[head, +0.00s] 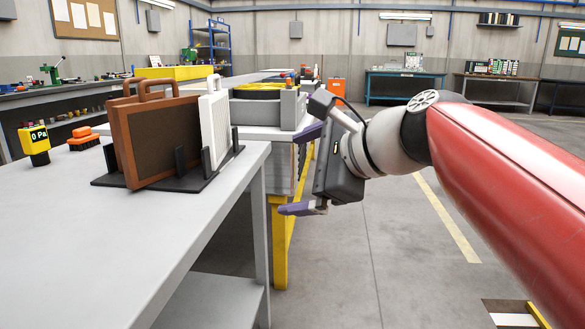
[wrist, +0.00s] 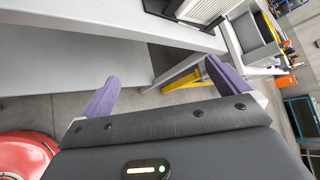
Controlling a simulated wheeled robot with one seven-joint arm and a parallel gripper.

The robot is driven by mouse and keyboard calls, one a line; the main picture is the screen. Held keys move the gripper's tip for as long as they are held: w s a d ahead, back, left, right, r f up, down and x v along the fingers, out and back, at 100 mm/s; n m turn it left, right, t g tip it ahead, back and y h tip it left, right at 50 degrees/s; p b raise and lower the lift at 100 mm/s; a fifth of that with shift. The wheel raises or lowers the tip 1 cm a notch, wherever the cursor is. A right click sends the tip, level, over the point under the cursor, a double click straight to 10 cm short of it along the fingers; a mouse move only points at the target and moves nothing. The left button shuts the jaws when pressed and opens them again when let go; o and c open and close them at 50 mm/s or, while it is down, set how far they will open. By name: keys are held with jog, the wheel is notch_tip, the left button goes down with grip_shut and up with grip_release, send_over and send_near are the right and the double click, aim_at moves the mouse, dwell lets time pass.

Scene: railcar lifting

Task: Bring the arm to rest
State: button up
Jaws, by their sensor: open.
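My gripper (head: 297,170) is held out in the air to the right of the grey table's right edge in the head view. Its two purple fingers are spread wide apart with nothing between them. In the wrist view my gripper (wrist: 158,88) also shows open and empty, with the edge of the grey table (wrist: 110,22) and its lower shelf beyond the fingers. My red arm comes in from the right in the head view. The fingers appear clear of the table.
The grey table (head: 110,235) carries a black rack (head: 205,178) with a brown framed panel (head: 155,140) and a white one (head: 214,122). A yellow-legged stand (head: 280,245) is behind the gripper.

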jog(key=s+d+f+n+g+h+p, duration=0.1)
jog(key=s+d+f+n+h+p, duration=0.1)
jog(key=s+d+f+n+h, duration=0.2)
jog(key=s+d+f+n+g+h+p, duration=0.2)
jog(key=s+d+f+n+h, duration=0.3)
jog(key=s+d+f+n, duration=0.5)
notch_tip(320, 180, down, 8)
jog(key=shift+s+r+n, duration=0.2)
jog(key=shift+s+n, duration=0.7)
jog(key=shift+n, duration=0.3)
